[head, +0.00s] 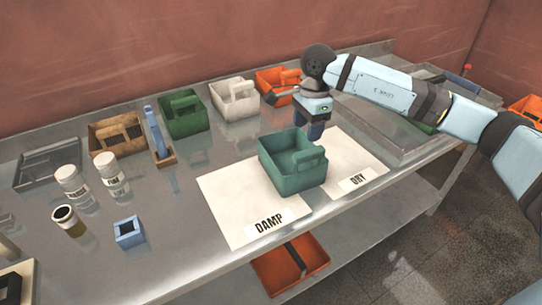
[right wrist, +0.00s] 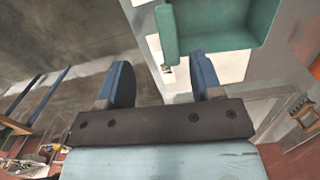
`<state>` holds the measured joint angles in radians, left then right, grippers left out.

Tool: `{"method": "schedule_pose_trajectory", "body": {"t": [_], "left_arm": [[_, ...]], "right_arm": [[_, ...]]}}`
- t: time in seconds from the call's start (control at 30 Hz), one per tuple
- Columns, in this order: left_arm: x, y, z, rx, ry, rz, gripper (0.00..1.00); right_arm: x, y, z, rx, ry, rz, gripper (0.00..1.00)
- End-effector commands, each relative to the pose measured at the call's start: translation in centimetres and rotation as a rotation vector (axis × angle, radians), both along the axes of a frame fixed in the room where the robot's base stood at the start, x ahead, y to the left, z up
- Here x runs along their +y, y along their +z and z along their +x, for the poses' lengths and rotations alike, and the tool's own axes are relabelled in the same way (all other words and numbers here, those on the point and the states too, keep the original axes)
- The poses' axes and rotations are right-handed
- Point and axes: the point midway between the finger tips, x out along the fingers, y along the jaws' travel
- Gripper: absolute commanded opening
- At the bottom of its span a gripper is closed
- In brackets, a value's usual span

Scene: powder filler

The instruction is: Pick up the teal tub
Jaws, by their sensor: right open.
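The teal tub (head: 292,174), an open box with a raised handle, stands upright across the white DAMP and DRY sheets near the front of the steel table. My right gripper (head: 314,131) is just behind the tub, its blue fingers pointing down and partly hidden by the tub's handle. In the right wrist view the blue fingers are spread apart (right wrist: 163,82) with nothing held between them. The tub (right wrist: 222,38) shows there at the top, beyond the fingertips. I cannot tell whether the gripper touches it. My left gripper is not in view.
Behind stand a green tub (head: 184,122), a white tub (head: 228,108), an orange tub (head: 272,80) close to my right wrist, and a brown tub (head: 105,146). Labelled jars (head: 73,186) and a small blue box (head: 129,232) are at left. An orange bin (head: 272,275) sits below the table edge.

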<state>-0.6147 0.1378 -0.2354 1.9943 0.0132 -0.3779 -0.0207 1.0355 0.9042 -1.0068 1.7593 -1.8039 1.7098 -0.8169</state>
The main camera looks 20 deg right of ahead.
Motion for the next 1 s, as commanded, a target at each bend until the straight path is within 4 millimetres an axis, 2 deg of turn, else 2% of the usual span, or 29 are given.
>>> {"method": "schedule_pose_trajectory", "body": {"t": [0.03, 0.17, 0.5, 0.77, 1.0], "left_arm": [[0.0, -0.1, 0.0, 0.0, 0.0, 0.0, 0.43], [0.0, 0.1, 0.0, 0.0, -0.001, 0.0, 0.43], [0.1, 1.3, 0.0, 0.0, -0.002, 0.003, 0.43], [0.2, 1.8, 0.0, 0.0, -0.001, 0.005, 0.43], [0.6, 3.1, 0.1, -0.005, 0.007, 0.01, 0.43]], "right_arm": [[-1.1, 0.6, 0.3, -0.01, -0.001, -0.039, 0.6], [-2.0, 0.3, 0.4, -0.01, -0.002, -0.079, 0.6], [-1.9, -5.9, 0.3, -0.009, -0.002, -0.074, 0.6], [-2.0, -8.0, 0.3, -0.01, -0.002, -0.074, 0.6], [-2.4, -11.4, 0.3, -0.01, -0.003, -0.072, 0.6]]}}
